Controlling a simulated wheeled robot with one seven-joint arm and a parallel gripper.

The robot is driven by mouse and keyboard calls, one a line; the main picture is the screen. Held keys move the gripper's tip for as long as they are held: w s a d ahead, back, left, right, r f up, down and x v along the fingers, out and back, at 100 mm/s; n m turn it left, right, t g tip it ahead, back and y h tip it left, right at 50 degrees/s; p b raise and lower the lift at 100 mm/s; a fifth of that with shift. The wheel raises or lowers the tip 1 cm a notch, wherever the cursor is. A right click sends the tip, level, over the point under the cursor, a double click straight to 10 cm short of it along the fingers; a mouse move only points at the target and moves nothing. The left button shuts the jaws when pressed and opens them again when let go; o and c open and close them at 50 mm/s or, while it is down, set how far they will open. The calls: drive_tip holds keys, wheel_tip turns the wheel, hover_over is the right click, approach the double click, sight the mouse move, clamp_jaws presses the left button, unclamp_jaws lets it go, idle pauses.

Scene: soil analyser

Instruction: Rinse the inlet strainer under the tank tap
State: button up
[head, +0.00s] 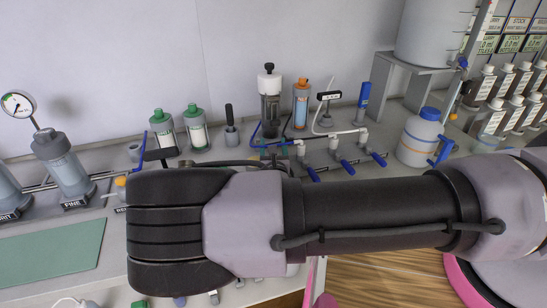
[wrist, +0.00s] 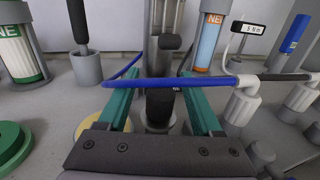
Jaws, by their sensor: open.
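My gripper (wrist: 160,92) is open in the wrist view, its two green fingers apart on either side of a dark upright cylinder (wrist: 160,106) on a grey base. I cannot tell whether this cylinder is the inlet strainer. A blue tube (wrist: 195,83) crosses in front of it, over the fingers. No grip on anything shows. In the head view my arm hides much of the bench front, and the gripper cannot be made out clearly. The white tank (head: 432,38) stands on a grey stand at the upper right, with a small blue tap (head: 463,63) at its lower right.
Blue-handled valves (head: 343,163) line the bench right of the gripper area. A pump-like unit with a black knob (head: 269,85) and an orange-labelled cartridge (head: 301,105) stand behind. A white jug with a blue lid (head: 423,138) stands below the tank. Green-capped bottles (head: 163,128) stand left.

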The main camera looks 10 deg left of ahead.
clamp_jaws()
idle(1.4)
